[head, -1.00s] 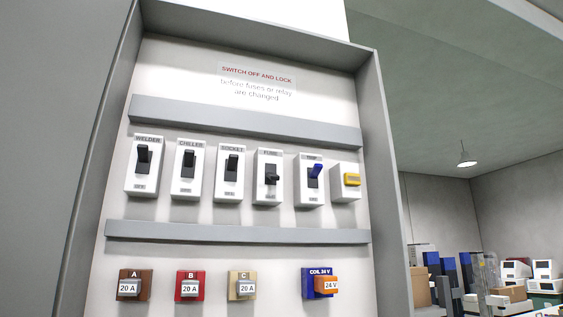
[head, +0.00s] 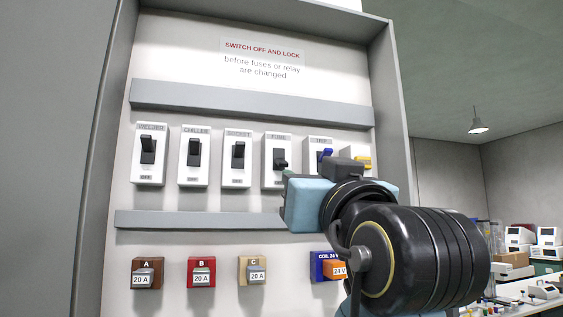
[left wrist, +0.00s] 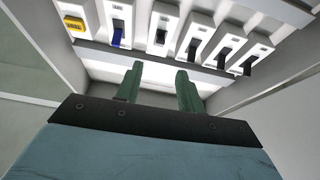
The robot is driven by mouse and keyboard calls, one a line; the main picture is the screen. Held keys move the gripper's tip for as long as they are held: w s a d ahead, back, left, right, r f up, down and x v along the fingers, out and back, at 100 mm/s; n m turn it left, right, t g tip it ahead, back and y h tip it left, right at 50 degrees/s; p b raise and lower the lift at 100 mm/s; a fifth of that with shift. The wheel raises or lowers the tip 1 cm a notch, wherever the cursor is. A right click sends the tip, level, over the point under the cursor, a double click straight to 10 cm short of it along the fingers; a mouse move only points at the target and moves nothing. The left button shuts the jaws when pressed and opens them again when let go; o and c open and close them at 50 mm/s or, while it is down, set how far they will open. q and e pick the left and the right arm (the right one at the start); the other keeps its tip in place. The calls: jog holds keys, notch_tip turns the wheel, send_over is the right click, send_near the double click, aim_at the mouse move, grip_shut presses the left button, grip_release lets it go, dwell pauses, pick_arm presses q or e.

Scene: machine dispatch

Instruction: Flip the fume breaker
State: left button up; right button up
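The fume breaker (head: 277,160) is a white switch, fourth from the left in the row. Its black lever (head: 281,163) sits low, unlike the raised levers to its left. It also shows in the left wrist view as a white breaker (left wrist: 162,30), seen from below. My left gripper (left wrist: 156,70) has two green fingers apart with nothing between them, below the breaker row. In the head view its teal body (head: 308,205) is in front of the panel, just below and right of the fume breaker; the fingertips are mostly hidden there. My right gripper is not in view.
Welder (head: 149,155), chiller (head: 194,157) and socket (head: 237,160) breakers stand to the left. The blue-levered trip breaker (left wrist: 118,20) and a yellow switch (left wrist: 75,22) are beside it. A grey rail (head: 190,220) runs below, with fuses and a relay underneath.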

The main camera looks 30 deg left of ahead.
aim_at(284, 163)
pick_arm(q)
jog(key=p+x, duration=0.4)
jog(key=x, duration=0.7)
jog(key=shift+a+r+p, duration=0.1)
jog(key=shift+a+p, duration=0.05)
jog(key=shift+p, duration=0.15)
jog(key=shift+w+a+r, duration=0.1)
jog(key=shift+w+a, duration=0.35)
grip_shut()
